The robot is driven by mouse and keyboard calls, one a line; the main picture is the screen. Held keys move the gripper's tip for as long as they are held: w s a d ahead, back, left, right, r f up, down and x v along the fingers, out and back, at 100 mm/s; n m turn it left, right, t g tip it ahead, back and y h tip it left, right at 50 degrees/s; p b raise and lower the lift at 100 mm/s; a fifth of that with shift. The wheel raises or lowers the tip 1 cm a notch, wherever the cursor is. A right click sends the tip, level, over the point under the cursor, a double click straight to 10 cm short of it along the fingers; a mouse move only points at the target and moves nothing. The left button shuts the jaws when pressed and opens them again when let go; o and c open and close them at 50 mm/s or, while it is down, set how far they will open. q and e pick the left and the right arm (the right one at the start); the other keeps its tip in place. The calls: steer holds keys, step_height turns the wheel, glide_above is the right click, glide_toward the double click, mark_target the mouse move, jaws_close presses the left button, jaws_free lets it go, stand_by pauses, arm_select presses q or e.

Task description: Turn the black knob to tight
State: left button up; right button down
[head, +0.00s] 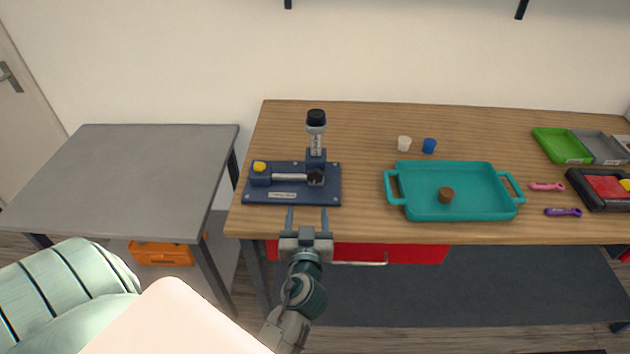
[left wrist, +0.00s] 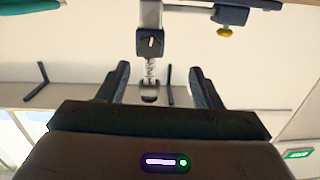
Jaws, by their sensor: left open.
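A dark blue fixture plate (head: 292,196) lies at the left end of the wooden table. A small black knob (head: 315,177) faces front on its block. In the left wrist view, upside down, the knob (left wrist: 150,42) shows a pale mark. Above it a grey post (head: 316,143) ends in a black cap (head: 316,117). A yellow knob (head: 259,166) is at the fixture's left, joined by a silver rod. My left gripper (head: 307,216) is open and empty at the table's front edge, pointing at the fixture, apart from the black knob. My right gripper is out of view.
A teal tray (head: 408,208) with a brown cap (head: 446,195) stands right of the fixture. White (head: 404,143) and blue (head: 429,145) caps are behind it. A red drawer (head: 418,254) is under the tabletop. A grey table (head: 125,170) stands left.

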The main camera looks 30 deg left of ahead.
mark_target(315, 178)
arm_select(q)
steer(key=shift+t, duration=0.4)
steer(key=p+x, duration=0.1)
steer(key=x, duration=0.2)
steer(key=p+x, duration=0.2)
steer(key=x, duration=0.1)
steer(key=d+r+p+x, duration=0.1)
steer(key=p+x, duration=0.1)
steer(key=x, duration=0.2)
steer(key=shift+w, duration=0.45)
steer(key=shift+w+a+f, duration=0.1)
steer(key=shift+w+a, duration=0.1)
steer(key=shift+w, duration=0.2)
steer(key=c, duration=1)
